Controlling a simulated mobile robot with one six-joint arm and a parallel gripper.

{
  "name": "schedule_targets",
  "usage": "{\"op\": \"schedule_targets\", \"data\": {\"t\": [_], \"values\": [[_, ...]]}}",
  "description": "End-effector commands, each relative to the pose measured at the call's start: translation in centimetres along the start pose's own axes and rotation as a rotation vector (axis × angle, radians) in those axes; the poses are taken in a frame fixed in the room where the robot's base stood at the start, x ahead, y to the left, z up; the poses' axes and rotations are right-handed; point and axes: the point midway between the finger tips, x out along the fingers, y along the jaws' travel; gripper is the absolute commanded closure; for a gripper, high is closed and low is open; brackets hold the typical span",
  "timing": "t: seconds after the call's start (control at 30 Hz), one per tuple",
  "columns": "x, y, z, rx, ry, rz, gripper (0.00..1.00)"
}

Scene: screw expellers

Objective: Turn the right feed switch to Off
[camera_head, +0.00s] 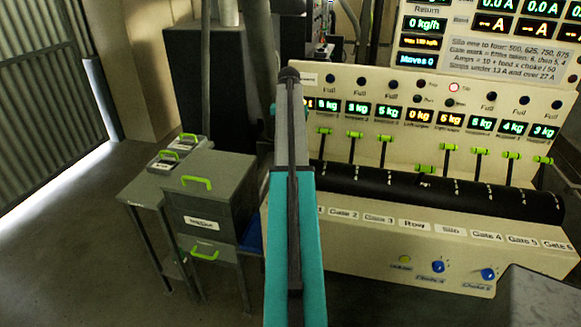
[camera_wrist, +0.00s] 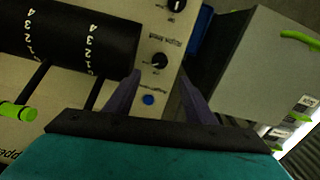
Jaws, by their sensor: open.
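In the wrist view, a narrow cream panel carries a black rotary knob (camera_wrist: 160,61) with a pale pointer mark. A second black knob (camera_wrist: 176,5) is at the top edge, and a blue round button (camera_wrist: 148,99) is nearer me. In the head view my arm hides this part of the machine.
A black roller (camera_wrist: 70,35) with white numbers and green-tipped levers (camera_wrist: 18,112) lies beside the panel. Grey cabinets (camera_head: 208,190) with green handles stand left of the machine (camera_head: 400,225). Blue choke knobs (camera_head: 438,267) sit low on its front. Open floor is at far left.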

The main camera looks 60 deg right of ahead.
Motion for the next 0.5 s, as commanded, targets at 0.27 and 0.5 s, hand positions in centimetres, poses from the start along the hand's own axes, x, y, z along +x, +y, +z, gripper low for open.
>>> {"op": "schedule_targets", "data": {"t": [0.27, 0.5], "values": [[3.3, 0.1, 0.1, 0.001, -0.002, 0.000, 0.51], [6.2, 0.1, 0.1, 0.001, -0.002, 0.000, 0.51]]}}
